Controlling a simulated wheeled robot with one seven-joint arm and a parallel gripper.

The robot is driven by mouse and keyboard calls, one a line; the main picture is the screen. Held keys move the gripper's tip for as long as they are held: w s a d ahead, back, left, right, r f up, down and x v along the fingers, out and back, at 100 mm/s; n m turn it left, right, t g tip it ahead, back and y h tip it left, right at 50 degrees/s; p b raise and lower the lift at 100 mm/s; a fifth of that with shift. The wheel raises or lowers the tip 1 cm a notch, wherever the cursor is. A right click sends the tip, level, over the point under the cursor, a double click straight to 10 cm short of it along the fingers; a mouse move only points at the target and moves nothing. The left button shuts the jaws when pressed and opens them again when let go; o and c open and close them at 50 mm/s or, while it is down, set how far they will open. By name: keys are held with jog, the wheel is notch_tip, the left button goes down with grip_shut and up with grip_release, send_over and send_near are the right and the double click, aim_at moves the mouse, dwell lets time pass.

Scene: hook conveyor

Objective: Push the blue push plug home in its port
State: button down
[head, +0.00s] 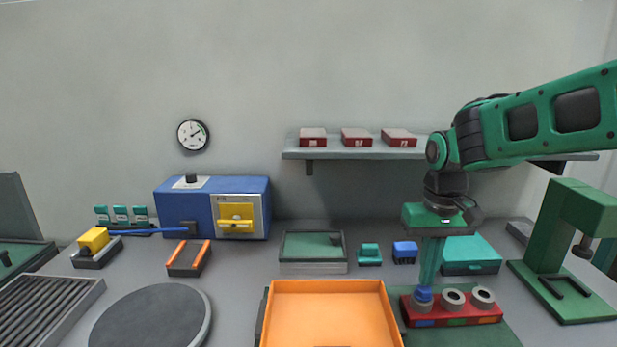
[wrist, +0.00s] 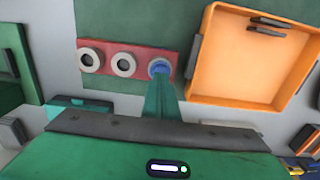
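The blue push plug (head: 423,294) sits at the left port of a red port block (head: 455,318) in the head view. It also shows in the wrist view (wrist: 159,67), at the right end of the block. The two other ports, with grey rings, look empty. My gripper (head: 428,283) points straight down, its teal fingers together and their tips right at the plug's top. In the wrist view the fingers (wrist: 160,88) look like one narrow bar reaching the plug's edge. I cannot tell how deep the plug sits, and the fingers partly hide it.
An orange tray (head: 330,284) stands just left of the port block. A teal box (head: 471,268) is behind it and a green press-like stand (head: 568,225) is to the right. Small teal (head: 370,255) and blue (head: 405,252) blocks lie behind the tray. A shelf (head: 330,154) is above.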

jog(key=shift+f, duration=0.85)
dwell(0.6)
jog(key=shift+r, duration=3.55)
jog(key=s+d+f+m, duration=0.2)
jog(key=s+d+f, duration=0.1)
jog(key=s+d, duration=0.2)
jog(key=s+d+f+m, duration=0.2)
jog(key=s+d, duration=0.4)
jog(key=s, duration=0.4)
jog(key=s+d+f+m, duration=0.2)
jog(key=s+d+f, duration=0.2)
jog(key=s, duration=0.4)
jog(key=shift+s+d, duration=0.2)
jog(key=shift+d, duration=0.6)
jog(key=shift+r, duration=0.1)
jog(key=shift+w, duration=0.15)
